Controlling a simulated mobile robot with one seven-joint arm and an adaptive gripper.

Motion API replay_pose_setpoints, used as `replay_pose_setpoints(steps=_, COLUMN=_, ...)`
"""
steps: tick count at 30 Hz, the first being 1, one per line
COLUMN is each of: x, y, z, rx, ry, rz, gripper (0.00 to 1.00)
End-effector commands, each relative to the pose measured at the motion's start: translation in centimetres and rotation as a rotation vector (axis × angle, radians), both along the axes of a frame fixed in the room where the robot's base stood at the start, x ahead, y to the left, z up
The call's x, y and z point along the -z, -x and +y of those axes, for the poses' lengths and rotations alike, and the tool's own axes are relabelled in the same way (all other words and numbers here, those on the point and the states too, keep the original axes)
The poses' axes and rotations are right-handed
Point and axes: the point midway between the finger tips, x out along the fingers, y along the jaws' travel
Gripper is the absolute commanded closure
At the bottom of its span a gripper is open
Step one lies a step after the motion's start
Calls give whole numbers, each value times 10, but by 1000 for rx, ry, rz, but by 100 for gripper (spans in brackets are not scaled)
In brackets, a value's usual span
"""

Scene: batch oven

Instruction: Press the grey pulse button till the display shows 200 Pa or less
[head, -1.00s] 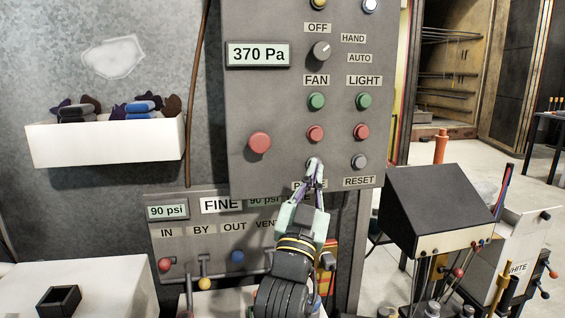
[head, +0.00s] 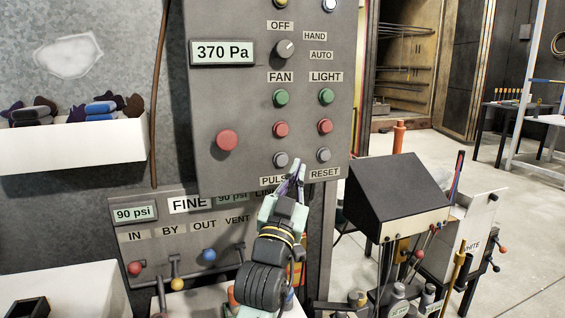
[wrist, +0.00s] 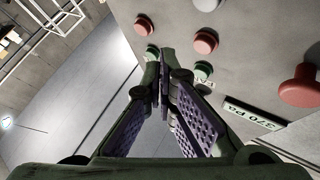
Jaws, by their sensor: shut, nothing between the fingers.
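The grey pulse button (head: 281,159) sits at the bottom of the panel's left button column, above its partly covered PULSE label (head: 272,181). The display (head: 222,51) reads 370 Pa; it also shows in the wrist view (wrist: 252,116). My gripper (head: 299,164) is shut and empty. In the head view its tips lie just right of the pulse button, between it and the grey reset button (head: 323,155). Whether the tips touch the panel cannot be told. In the wrist view the closed fingertips (wrist: 165,55) appear near the red and green buttons.
A large red button (head: 227,140) is left of the pulse button. A red button (head: 281,129) and a green button (head: 280,98) are above it. A lower valve panel (head: 130,250) is beneath, and a black sloped box (head: 397,190) stands to the right.

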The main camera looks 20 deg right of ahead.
Motion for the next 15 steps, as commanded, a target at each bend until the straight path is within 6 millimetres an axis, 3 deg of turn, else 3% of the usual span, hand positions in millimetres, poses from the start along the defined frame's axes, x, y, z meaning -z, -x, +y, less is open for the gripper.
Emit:
replay_pose_setpoints(steps=9, x=1, y=-44, z=2, rx=-2, ry=-1, rz=-1, gripper=100)
replay_pose_setpoints(steps=15, x=0, y=-59, z=2, rx=-1, ry=-1, rz=-2, gripper=100)
